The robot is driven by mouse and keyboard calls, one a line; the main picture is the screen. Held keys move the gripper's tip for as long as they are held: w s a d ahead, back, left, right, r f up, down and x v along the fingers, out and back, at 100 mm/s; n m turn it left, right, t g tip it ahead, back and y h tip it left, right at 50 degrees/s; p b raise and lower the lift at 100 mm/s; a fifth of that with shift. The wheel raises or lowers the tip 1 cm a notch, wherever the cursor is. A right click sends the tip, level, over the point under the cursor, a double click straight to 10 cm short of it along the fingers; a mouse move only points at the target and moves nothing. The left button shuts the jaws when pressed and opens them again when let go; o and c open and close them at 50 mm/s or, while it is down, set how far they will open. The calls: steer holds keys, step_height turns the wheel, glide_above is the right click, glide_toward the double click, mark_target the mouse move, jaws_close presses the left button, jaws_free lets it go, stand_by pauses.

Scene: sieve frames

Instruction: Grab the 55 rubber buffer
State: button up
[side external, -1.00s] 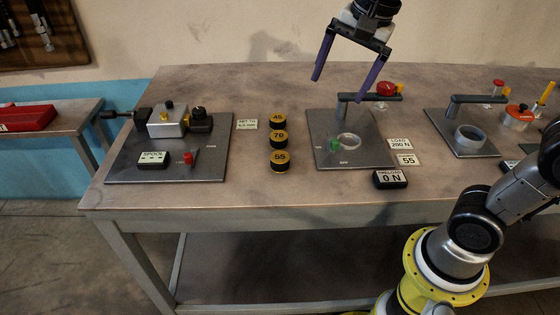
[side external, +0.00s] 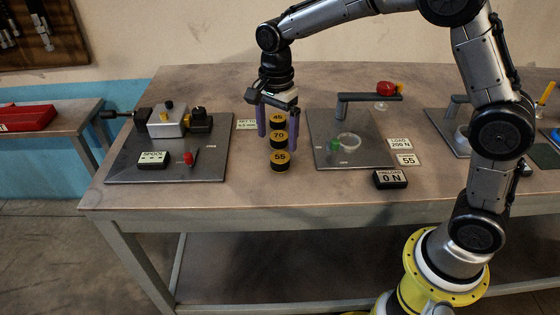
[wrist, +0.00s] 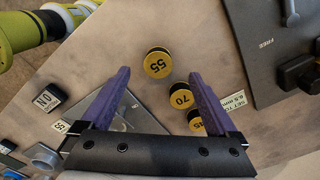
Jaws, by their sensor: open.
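The 55 rubber buffer (side external: 280,162) is a short black cylinder with a yellow top marked 55. It stands upright on the table, nearest the front edge of a row of three. The 70 buffer (side external: 279,138) and the 45 buffer (side external: 277,117) stand behind it. In the wrist view the 55 buffer (wrist: 158,64) lies beyond the fingertips, and the 70 buffer (wrist: 182,97) is near the right finger. My gripper (side external: 278,138) is open and empty, fingers pointing down at the row. Its exact height above the buffers is hard to tell.
A spool plate (side external: 215,168) with a block and knobs lies left of the row. A press plate (side external: 350,158) with a ring and lever arm lies right. A PRELOAD 0 N display (side external: 390,179) and a 55 card (side external: 408,160) are near the front right. The table in front of the row is clear.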

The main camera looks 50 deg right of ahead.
mark_target(279, 158)
steer(key=shift+s+d+f, duration=0.1)
steer(key=shift+f, duration=1.65)
steer(key=shift+d+f, duration=0.1)
steer(key=shift+f, duration=1.65)
steer(key=c, duration=1.4)
steer(key=shift+r, duration=0.1)
jaws_close()
steer(key=shift+r, duration=0.1)
